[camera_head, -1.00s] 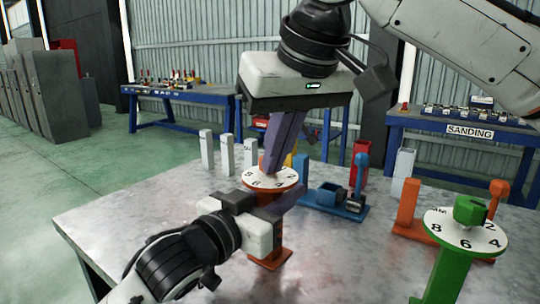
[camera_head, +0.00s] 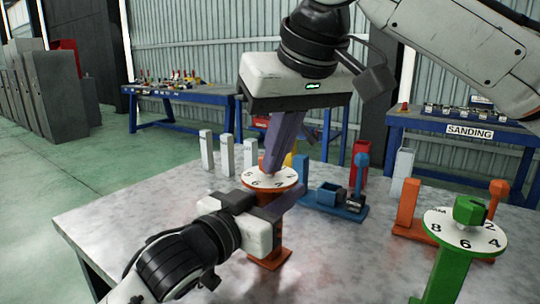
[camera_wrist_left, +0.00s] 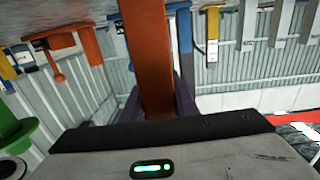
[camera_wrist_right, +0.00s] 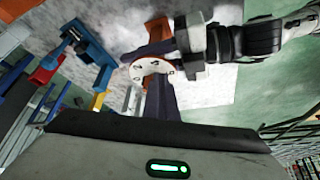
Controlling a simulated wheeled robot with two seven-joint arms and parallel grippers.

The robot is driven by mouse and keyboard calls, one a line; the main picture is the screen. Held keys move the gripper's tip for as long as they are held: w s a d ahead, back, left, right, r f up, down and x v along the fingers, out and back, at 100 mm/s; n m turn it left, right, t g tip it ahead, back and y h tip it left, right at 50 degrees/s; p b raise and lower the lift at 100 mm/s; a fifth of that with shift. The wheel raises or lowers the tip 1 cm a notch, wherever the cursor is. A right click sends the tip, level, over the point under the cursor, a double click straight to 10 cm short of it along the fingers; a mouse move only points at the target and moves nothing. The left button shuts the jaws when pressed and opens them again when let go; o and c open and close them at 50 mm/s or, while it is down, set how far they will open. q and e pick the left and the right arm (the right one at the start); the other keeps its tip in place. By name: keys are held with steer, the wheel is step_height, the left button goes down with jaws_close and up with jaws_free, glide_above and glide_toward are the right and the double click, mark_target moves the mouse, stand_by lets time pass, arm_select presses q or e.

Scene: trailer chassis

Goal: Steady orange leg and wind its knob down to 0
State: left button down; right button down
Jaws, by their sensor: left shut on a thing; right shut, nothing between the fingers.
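The orange leg (camera_head: 271,257) stands upright on the metal table, topped by a white numbered dial (camera_head: 262,184). My left gripper (camera_head: 282,206) is shut on the leg's post just below the dial. The left wrist view shows the orange post (camera_wrist_left: 155,60) between its fingers. My right gripper (camera_head: 273,168) points down from above, its fingers shut with nothing between them and their tips at the dial's middle. The dial (camera_wrist_right: 150,68) also shows in the right wrist view.
A green leg with a dial (camera_head: 466,229) stands at the front right, with an orange part (camera_head: 407,203) beside it. A blue part (camera_head: 335,202) lies right of the held leg. Several pale posts (camera_head: 207,149) stand at the back. The table's left side (camera_head: 125,205) is clear.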

steer(key=shift+w+d, duration=0.15)
steer(key=shift+d, duration=0.1)
steer(key=shift+w+d, duration=0.2)
steer(key=shift+d, duration=0.3)
steer(key=shift+w+d, duration=0.1)
steer(key=shift+d, duration=0.05)
steer(key=shift+w+d, duration=0.25)
steer(key=shift+s+d, duration=0.15)
step_height(320, 180, up, 6)
steer(key=shift+s, duration=0.25)
stand_by(0.7)
